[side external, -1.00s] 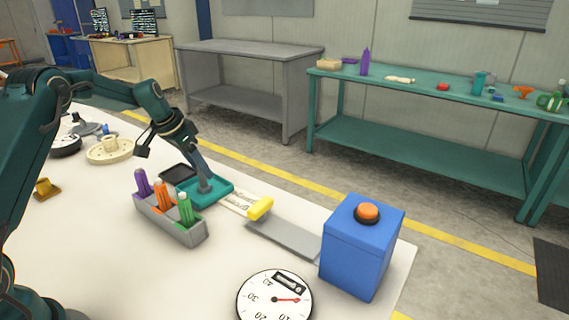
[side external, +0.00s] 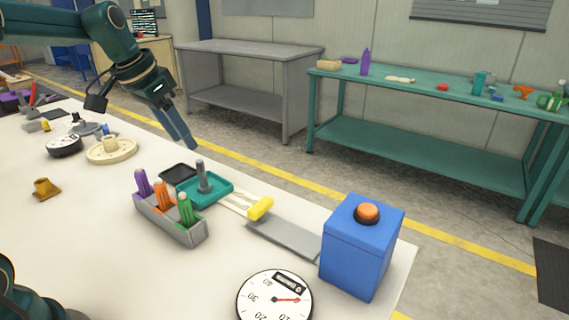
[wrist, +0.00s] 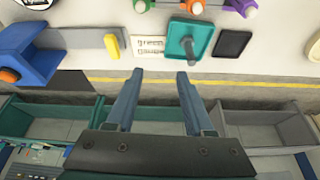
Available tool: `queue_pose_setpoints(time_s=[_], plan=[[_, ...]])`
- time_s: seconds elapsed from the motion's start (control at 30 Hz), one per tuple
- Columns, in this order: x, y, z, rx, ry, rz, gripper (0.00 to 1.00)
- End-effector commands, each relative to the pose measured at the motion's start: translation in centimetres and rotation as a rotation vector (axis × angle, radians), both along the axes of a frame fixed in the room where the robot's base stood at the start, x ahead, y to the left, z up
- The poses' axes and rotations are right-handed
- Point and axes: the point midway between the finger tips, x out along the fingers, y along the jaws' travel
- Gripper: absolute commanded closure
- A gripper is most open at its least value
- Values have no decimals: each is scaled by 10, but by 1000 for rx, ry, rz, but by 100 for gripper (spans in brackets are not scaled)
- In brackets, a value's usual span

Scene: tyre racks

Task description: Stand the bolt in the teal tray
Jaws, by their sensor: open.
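The grey bolt (side external: 202,178) stands upright in the teal tray (side external: 222,193), with its wide end down on the tray floor. In the wrist view the bolt (wrist: 187,45) also shows inside the tray (wrist: 207,31), near the top of the picture. My gripper (side external: 192,147) is above the table, up and behind the tray, and apart from the bolt. In the wrist view its two fingers (wrist: 160,75) are spread with nothing between them.
A grey holder (side external: 170,222) with purple, orange and green pieces stands in front of the tray. A black square tray (side external: 178,173) is beside it. A yellow-handled scraper (side external: 260,208), blue button box (side external: 362,245) and dial (side external: 274,298) lie to the right. The front left tabletop is mostly clear.

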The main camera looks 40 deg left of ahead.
Motion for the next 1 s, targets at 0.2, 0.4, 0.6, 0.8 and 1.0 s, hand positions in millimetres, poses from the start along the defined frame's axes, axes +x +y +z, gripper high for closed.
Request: queue_pose_setpoints(time_s=[0.2,0.4,0.6,0.8,1.0], plan=[[-63,-67,13,11,-27,21,47],[-125,-104,0,6,-62,45,47],[-167,-118,-21,-7,-91,63,47],[-181,-121,-31,-13,-101,71,47],[-181,-121,-31,-14,-100,72,47]])
